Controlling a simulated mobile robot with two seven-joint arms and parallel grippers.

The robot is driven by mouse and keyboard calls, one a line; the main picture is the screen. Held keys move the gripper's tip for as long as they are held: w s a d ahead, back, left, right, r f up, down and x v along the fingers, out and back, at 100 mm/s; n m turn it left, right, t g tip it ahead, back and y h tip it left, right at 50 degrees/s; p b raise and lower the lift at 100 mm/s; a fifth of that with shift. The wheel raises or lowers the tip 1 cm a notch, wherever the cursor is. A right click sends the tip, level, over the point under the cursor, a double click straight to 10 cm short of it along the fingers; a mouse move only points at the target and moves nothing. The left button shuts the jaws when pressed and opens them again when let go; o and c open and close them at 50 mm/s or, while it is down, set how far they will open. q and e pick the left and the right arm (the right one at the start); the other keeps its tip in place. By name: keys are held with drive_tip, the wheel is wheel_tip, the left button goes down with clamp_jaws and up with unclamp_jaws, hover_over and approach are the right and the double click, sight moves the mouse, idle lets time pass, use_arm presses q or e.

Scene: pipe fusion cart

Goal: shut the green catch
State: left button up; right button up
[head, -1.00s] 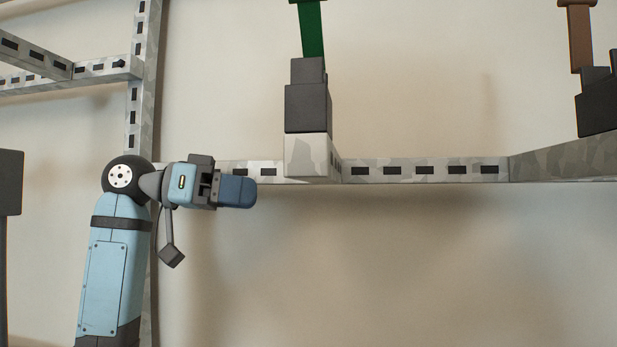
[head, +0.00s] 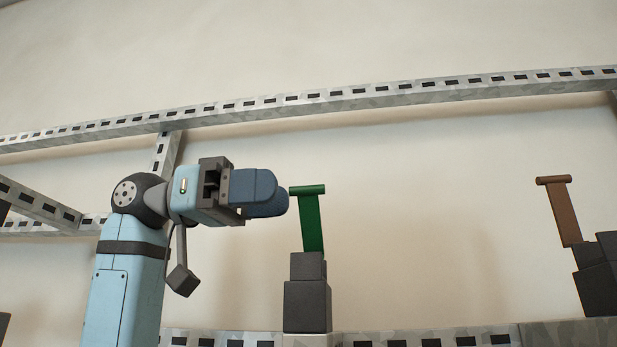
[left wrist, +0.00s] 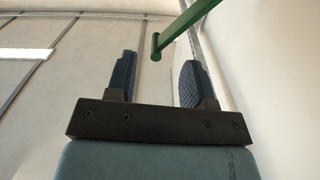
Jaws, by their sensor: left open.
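The green catch (head: 311,222) stands up from a dark grey block (head: 307,300) on the lower rail in the head view, with a short crossbar at its top. My left gripper (head: 280,195) is just left of the catch's top, its blue fingers pointing towards it. In the left wrist view the catch's green bar (left wrist: 172,37) comes in from the top, and its end shows between the two open fingers (left wrist: 155,82). The fingers hold nothing. I cannot tell whether the catch touches a finger. My right gripper is not in view.
A brown catch (head: 562,212) on a dark block stands at the right. A slotted metal rail (head: 400,98) crosses above, and another (head: 440,338) runs along the bottom under the blocks. The wall space between the two catches is free.

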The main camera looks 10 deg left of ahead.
sight(288, 194)
use_arm(q)
drive_tip(key=d+p, duration=0.1)
drive_tip(key=d, duration=0.4)
